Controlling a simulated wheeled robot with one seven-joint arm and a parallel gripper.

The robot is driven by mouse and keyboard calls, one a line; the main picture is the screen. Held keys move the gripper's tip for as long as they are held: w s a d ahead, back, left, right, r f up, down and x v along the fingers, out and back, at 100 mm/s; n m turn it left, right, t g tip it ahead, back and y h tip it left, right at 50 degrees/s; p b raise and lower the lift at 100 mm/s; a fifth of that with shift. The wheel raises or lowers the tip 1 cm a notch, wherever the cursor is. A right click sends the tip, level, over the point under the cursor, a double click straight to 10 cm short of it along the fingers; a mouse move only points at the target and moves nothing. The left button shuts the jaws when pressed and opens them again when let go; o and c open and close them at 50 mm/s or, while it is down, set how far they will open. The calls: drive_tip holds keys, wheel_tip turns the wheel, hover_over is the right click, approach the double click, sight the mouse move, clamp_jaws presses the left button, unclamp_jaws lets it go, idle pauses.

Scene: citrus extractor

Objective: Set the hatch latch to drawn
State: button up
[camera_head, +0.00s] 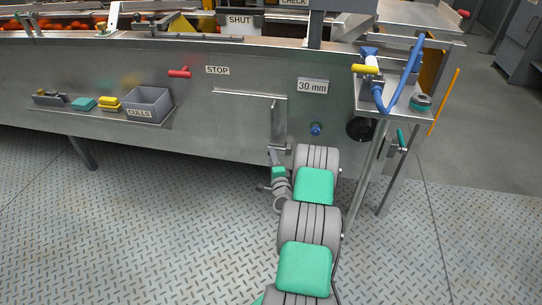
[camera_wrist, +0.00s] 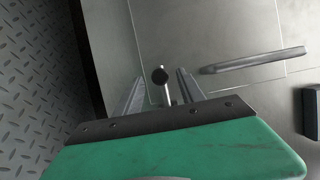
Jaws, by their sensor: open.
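The hatch (camera_head: 243,113) is a flat panel in the steel side wall, with a vertical bar handle (camera_head: 276,118). In the wrist view the handle (camera_wrist: 254,61) lies to the right of the fingers. My gripper (camera_wrist: 162,82) is open, with one finger on each side of the knob and pin. Gaps show on both sides, so I see no contact. In the head view my gripper (camera_head: 273,157) is at the hatch's lower right, and I cannot make out the knob there.
A shelf at the left carries a grey CULLS bin (camera_head: 149,103), yellow blocks (camera_head: 109,102) and a teal block (camera_head: 83,103). A blue knob (camera_head: 316,129) sits right of the hatch. A side stand (camera_head: 397,106) with a blue hose is at the right. The floor at left is clear.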

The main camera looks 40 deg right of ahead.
drive_tip(key=shift+x, duration=1.65)
drive_tip(key=shift+c, duration=0.6)
clamp_jaws()
drive_tip(key=shift+s, duration=0.1)
